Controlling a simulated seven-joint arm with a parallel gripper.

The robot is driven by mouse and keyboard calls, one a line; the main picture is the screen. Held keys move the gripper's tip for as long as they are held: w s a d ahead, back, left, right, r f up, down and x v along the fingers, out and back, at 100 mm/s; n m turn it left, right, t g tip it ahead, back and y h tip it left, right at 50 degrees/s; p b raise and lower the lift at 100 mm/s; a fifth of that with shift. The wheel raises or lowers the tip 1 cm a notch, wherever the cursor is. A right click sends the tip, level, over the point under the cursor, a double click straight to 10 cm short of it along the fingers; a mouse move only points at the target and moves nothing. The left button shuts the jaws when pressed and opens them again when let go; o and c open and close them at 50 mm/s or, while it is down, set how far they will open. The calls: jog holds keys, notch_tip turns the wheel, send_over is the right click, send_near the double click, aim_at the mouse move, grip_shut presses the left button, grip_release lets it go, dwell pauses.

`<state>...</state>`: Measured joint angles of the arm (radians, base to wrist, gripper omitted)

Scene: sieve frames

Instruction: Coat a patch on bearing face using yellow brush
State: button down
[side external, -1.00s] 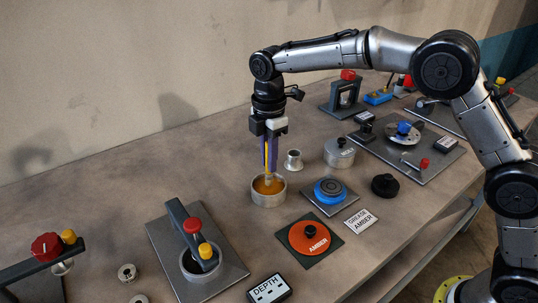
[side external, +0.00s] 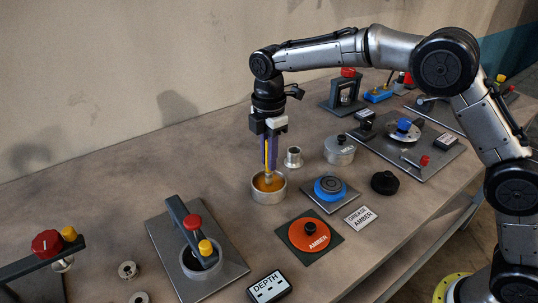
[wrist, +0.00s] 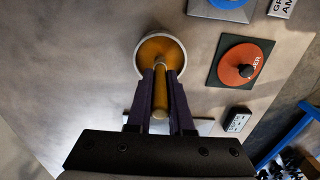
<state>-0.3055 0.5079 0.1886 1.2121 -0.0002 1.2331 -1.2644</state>
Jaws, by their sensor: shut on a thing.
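My gripper (side external: 270,166) points down with its purple fingers shut on the yellow brush (side external: 267,180). The brush is upright, with its lower end inside a round metal pot (side external: 268,198) of amber grease. The wrist view also shows the brush handle (wrist: 160,98) between the fingers (wrist: 160,80), reaching into the amber pot (wrist: 139,58). Whether the bristles touch the grease is hard to tell. A blue-ringed round part with a grey top (side external: 331,186), possibly the bearing face, sits on a dark plate right of the pot.
A card reading "GREASE AMBER" (side external: 361,218) lies beside the blue part. An orange lid marked "AMBER" (side external: 309,235) sits on a dark plate in front. A black knob (side external: 384,183), a lidded metal pot (side external: 340,150) and a small metal spool (side external: 293,157) stand nearby.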

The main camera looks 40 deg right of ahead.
jog(key=shift+f, duration=0.45)
dwell(1.1)
jog(key=shift+r, duration=0.1)
jog(key=shift+r, duration=3.5)
jog(key=shift+d, duration=0.1)
